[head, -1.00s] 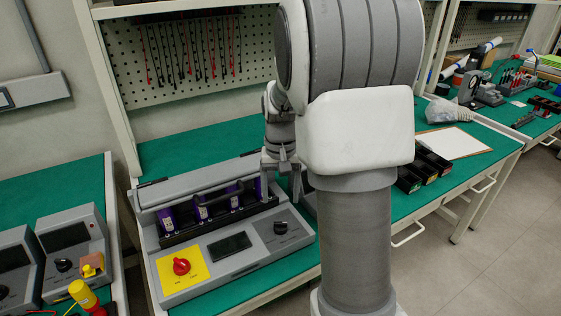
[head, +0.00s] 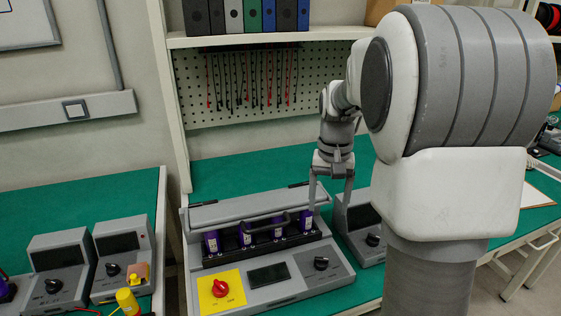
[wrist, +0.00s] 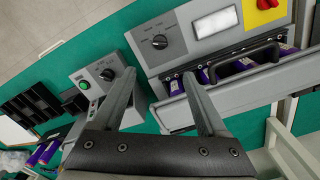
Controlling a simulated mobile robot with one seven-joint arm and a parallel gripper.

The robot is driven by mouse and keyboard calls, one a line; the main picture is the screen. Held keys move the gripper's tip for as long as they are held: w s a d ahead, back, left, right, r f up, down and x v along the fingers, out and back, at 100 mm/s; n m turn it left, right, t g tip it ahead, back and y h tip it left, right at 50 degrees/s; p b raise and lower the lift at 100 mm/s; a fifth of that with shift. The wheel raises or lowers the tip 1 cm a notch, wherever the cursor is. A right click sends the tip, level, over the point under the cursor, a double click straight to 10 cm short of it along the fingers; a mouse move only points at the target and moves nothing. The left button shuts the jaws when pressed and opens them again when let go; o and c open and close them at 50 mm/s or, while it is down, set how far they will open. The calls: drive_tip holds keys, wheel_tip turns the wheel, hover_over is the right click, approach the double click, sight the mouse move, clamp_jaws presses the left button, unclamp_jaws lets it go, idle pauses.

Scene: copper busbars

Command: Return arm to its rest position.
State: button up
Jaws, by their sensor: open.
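My gripper (head: 331,207) hangs from my arm with its two fingers pointing down, above the right end of a grey bench device (head: 318,262). The fingers are spread apart and nothing is between them. In the wrist view my gripper (wrist: 165,85) also shows open and empty, with the grey device (wrist: 170,65) beyond its fingertips. Whether a fingertip touches the device cannot be told. My large upper arm links hide much of the right side in the head view.
The device holds several purple cells (head: 278,228) under a black handle and has a red knob (head: 220,288) on a yellow plate. A smaller grey unit (head: 358,235) stands right beside it. Green bench top (head: 250,172) is clear behind. More instruments (head: 125,255) stand at left.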

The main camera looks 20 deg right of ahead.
drive_tip(key=s+a+r+n+t+p, duration=0.2)
drive_tip(key=s+a+r+p, duration=0.3)
drive_tip(key=s+r, duration=0.3)
drive_tip(key=s+a+r+n+t+p, duration=0.3)
drive_tip(key=s+a+r+p, duration=0.2)
drive_tip(key=s, duration=0.5)
wheel_tip(320, 180, up, 4)
drive_tip(key=shift+s+a+f+t, duration=0.3)
drive_tip(key=shift+s+a, duration=0.1)
drive_tip(key=shift+a, duration=0.75)
